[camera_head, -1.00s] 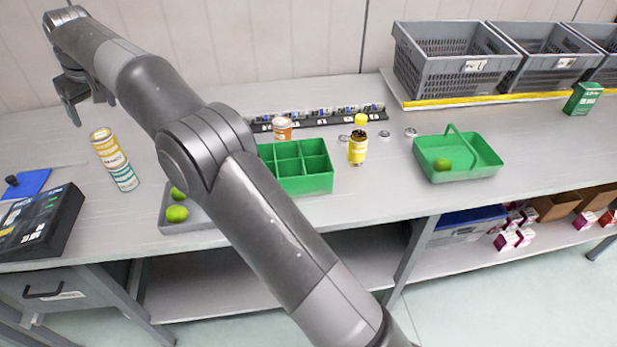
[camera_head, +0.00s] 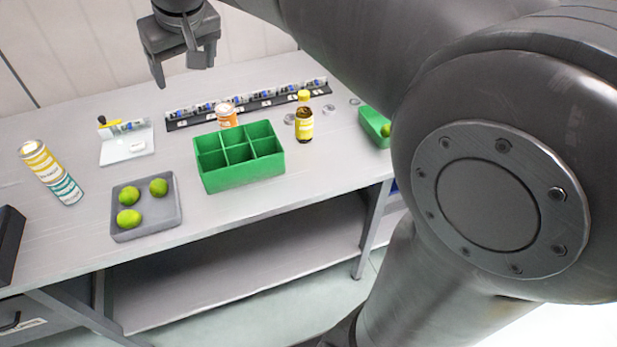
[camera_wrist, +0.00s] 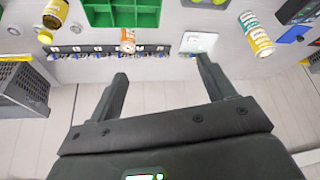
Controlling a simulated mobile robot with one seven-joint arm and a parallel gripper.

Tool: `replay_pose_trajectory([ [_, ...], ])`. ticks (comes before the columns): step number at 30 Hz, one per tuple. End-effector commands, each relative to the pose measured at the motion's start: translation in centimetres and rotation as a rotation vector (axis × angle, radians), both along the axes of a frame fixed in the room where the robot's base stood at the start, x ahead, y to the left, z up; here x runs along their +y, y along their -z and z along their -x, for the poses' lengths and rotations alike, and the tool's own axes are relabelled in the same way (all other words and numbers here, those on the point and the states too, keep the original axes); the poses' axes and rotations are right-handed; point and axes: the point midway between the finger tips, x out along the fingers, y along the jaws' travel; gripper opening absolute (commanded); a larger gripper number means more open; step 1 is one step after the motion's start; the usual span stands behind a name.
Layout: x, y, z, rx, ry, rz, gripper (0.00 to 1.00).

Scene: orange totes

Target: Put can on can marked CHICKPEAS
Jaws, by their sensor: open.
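A yellow-banded can (camera_head: 38,157) stands on a teal-banded can (camera_head: 67,190) at the left of the bench. The two form one upright stack, touching end to end. The stack also shows at the upper right of the wrist view, with the yellow can (camera_wrist: 260,44) and the teal can (camera_wrist: 249,20). The label words are too small to read. My gripper (camera_head: 184,72) is open and empty, raised above the back of the bench, to the right of the stack and apart from it. Its two fingers (camera_wrist: 162,66) are spread in the wrist view.
A grey tray of limes (camera_head: 146,228), a green compartment box (camera_head: 212,180), an orange-labelled tub (camera_head: 227,116) and a yellow-capped bottle (camera_head: 304,122) stand on the bench. A labelled rack (camera_head: 245,107) runs along the back. A white board (camera_head: 120,150) lies behind the limes.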

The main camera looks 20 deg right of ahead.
Motion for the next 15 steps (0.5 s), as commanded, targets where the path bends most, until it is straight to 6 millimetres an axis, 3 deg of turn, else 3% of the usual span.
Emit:
replay_pose_trajectory([
  [1, -1.9, 0.3, 2.0, -0.004, 0.033, -0.002, 0.76],
  [6, -6.9, 2.7, 7.9, -0.015, 0.130, -0.008, 0.76],
  [15, -12.8, 9.3, 18.1, -0.033, 0.289, -0.022, 0.76],
])
